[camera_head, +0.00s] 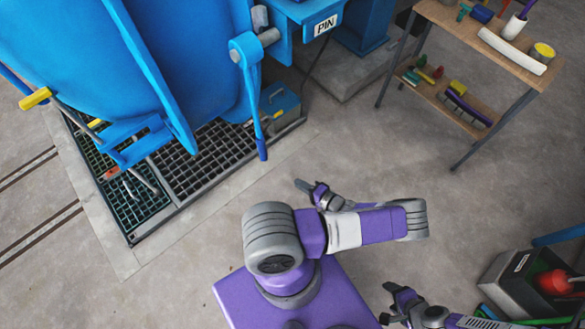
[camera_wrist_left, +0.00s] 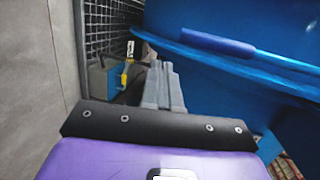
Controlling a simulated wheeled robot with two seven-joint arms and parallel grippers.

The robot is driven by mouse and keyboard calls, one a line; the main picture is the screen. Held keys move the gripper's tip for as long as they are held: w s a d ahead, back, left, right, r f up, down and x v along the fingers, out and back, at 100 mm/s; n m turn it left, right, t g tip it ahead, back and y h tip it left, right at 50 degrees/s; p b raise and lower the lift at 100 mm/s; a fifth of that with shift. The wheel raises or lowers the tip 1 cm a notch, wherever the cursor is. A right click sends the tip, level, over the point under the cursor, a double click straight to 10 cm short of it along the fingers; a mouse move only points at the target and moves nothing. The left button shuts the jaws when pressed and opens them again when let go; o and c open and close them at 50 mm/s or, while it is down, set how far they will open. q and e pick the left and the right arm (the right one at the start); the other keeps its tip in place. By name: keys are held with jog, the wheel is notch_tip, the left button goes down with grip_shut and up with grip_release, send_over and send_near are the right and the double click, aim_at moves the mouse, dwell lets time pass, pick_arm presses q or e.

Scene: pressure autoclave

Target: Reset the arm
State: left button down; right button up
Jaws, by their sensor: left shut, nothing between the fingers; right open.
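My left gripper (camera_head: 301,185) is held in front of the blue autoclave (camera_head: 150,60), apart from it, over the bare floor to the right of the floor grate. In the left wrist view its two grey fingers (camera_wrist_left: 158,68) are together with nothing between them. My right gripper (camera_head: 386,302) is at the lower right of the head view, open and empty, left of a dark bin. The autoclave's blue lever handle (camera_head: 251,95) hangs down at its right side, above and left of my left gripper. In the left wrist view the blue vessel (camera_wrist_left: 240,65) fills the right side.
A dark floor grate (camera_head: 210,160) lies under the autoclave. A blue-grey toolbox (camera_head: 280,103) stands beside it. A wooden two-tier workbench (camera_head: 470,45) with several tools is at the upper right. A dark bin (camera_head: 510,285) holds a red item. The middle floor is clear.

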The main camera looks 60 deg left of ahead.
pick_arm(q)
jog(key=shift+d, duration=0.25)
dwell(0.4)
jog(key=s+d+f+n+g+h+p, duration=0.1)
jog(key=s+d+h, duration=0.3)
jog(key=d+h, duration=0.4)
jog(key=s+d+g+h+p, duration=0.1)
jog(key=s+d+h, duration=0.35)
jog(key=d, duration=0.45)
jog(key=w+d+r+m+t+h+p, duration=0.1)
jog(key=w+d+r+m+t+h, duration=0.1)
jog(key=w+d+r+t+h, duration=0.4)
jog(key=w+d+r+t, duration=0.1)
jog(key=w+d+r, duration=0.3)
jog(key=r, duration=0.1)
jog(key=shift+w+d+t, duration=0.2)
jog(key=shift+w+t, duration=0.05)
jog(key=shift+t, duration=0.15)
